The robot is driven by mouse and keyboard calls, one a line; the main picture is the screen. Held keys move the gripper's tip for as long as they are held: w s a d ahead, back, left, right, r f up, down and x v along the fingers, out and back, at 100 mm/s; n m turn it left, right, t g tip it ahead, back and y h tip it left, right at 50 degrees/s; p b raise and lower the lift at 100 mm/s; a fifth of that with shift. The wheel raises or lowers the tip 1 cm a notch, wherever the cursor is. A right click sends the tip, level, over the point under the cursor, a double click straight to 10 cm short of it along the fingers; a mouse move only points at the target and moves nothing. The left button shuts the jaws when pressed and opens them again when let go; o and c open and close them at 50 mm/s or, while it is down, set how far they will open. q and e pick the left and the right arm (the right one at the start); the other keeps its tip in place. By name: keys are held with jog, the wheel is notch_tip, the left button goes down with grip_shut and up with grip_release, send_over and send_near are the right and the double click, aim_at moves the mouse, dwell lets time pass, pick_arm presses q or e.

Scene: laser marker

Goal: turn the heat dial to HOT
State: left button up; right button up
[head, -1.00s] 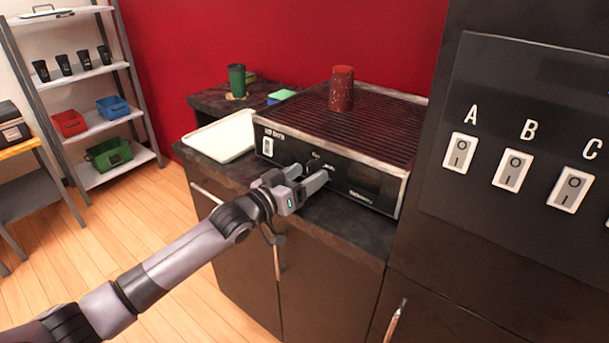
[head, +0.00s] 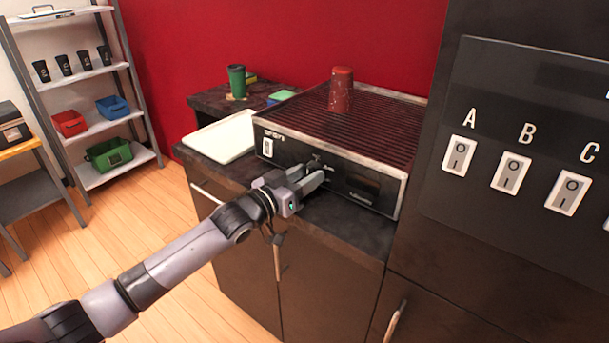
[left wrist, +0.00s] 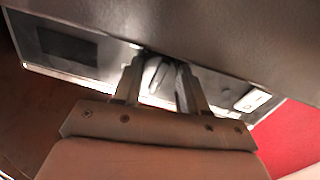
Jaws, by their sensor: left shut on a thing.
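The dark laser marker (head: 270,135) stands on the counter, its ribbed top carrying a red speckled tumbler (head: 341,90). The heat dial sits low on its front panel; in the head view my left gripper (head: 309,176) mostly covers it. In the left wrist view the dial (left wrist: 153,75) shows as a pale knob between the two fingers of my left gripper (left wrist: 160,82). The gripper is shut on the dial. The lettering around the dial is too small and blurred to read. My right gripper is not in view.
A white switch (head: 267,147) is on the panel's left end. A pale tray (head: 222,138) lies left of the machine. A green cup (head: 237,82) stands behind it. A dark cabinet with switches A, B and C (head: 510,172) rises at the right. Bare counter (head: 345,232) lies in front.

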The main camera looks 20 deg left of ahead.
pick_arm(q)
jog(key=m+p, duration=0.2)
jog(key=m, duration=0.3)
jog(key=shift+r+g, duration=0.15)
jog(key=shift+g, duration=0.15)
jog(key=m+y+p, duration=0.1)
jog(key=m, duration=1)
jog(key=shift+y, duration=0.3)
jog(key=m, duration=0.5)
jog(key=shift+s+d, duration=0.1)
jog(key=shift+m, duration=0.3)
jog(key=o, duration=1.1)
jog(key=shift+c, duration=0.2)
